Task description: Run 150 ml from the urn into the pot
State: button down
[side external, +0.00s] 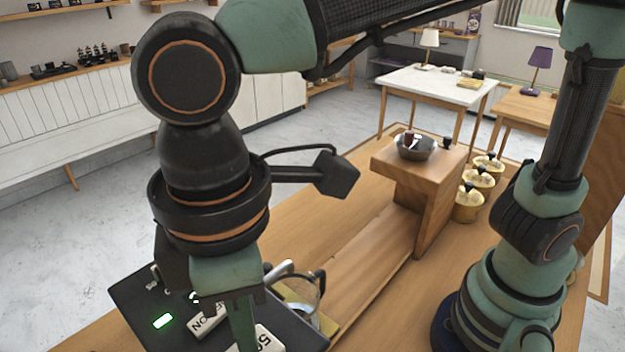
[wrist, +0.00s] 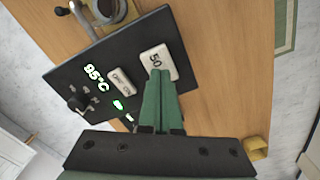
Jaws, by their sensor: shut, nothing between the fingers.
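My gripper (wrist: 158,76) is shut and empty. Its green fingers overlap the lower edge of the white "50" key (wrist: 157,60) in the wrist view; I cannot tell whether they touch it. In the side view the gripper (side external: 241,325) points down over the urn's black panel (side external: 137,297), which also shows in the wrist view (wrist: 120,50). A white ON key (wrist: 119,81) and a green "95°C" readout (wrist: 96,73) sit on the panel, with a lit green mark. The glass pot (side external: 305,292) stands beside the urn under its metal spout (side external: 277,271). Its contents are unclear.
A wooden stand (side external: 437,180) with a grey bowl (side external: 416,153) on top is farther back. Several yellow canisters (side external: 468,207) with black knobs stand to its right. The wooden counter (side external: 350,260) between stand and urn is clear.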

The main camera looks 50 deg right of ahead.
jog(key=shift+f, duration=0.95)
dwell(0.6)
jog(key=shift+r, duration=0.95)
jog(key=shift+f, duration=0.95)
dwell(1.5)
jog(key=shift+r, duration=0.95)
